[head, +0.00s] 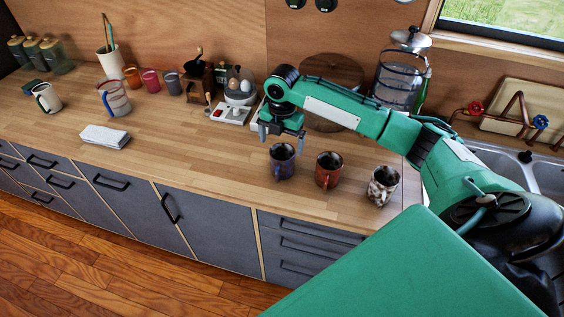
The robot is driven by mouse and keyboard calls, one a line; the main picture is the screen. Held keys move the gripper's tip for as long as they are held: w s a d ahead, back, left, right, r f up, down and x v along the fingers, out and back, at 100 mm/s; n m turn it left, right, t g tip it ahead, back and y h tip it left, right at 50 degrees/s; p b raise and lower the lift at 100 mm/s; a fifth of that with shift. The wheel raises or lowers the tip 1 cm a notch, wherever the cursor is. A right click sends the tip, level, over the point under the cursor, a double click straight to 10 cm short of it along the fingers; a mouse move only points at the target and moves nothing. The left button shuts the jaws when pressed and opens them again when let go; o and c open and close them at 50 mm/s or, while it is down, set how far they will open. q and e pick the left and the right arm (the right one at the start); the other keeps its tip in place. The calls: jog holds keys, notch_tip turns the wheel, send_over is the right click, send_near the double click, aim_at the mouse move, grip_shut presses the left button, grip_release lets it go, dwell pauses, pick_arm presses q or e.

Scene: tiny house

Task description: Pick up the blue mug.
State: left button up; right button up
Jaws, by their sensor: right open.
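The blue mug (281,165) stands upright on the wooden counter (220,180), with some brownish colour on its side. It is the leftmost of a row of three mugs. My right gripper (281,137) points downward, just above and behind the blue mug in the picture, with its fingers apart and nothing visible between them. I cannot tell whether a finger touches the mug's rim. My left gripper is not in view.
A red-brown mug (328,171) and a patterned mug (383,186) stand to the right. Behind are a white tray (231,113) and a coffee grinder (196,82). A glass dispenser (399,80) stands near the sink (540,172). The counter left of the blue mug is clear.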

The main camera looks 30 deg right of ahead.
aim_at(281, 151)
notch_tip(281, 151, down, 4)
jog(key=shift+r+p, duration=0.15)
jog(key=shift+p, duration=0.15)
jog(key=shift+f+p, duration=0.35)
jog(key=shift+f, duration=0.1)
notch_tip(281, 151, down, 4)
jog(key=shift+d+f+p, duration=0.15)
jog(key=shift+p, duration=0.85)
jog(key=shift+f, duration=0.2)
jog(key=c, duration=1.2)
jog(key=shift+r, duration=0.1)
jog(key=shift+c, duration=0.2)
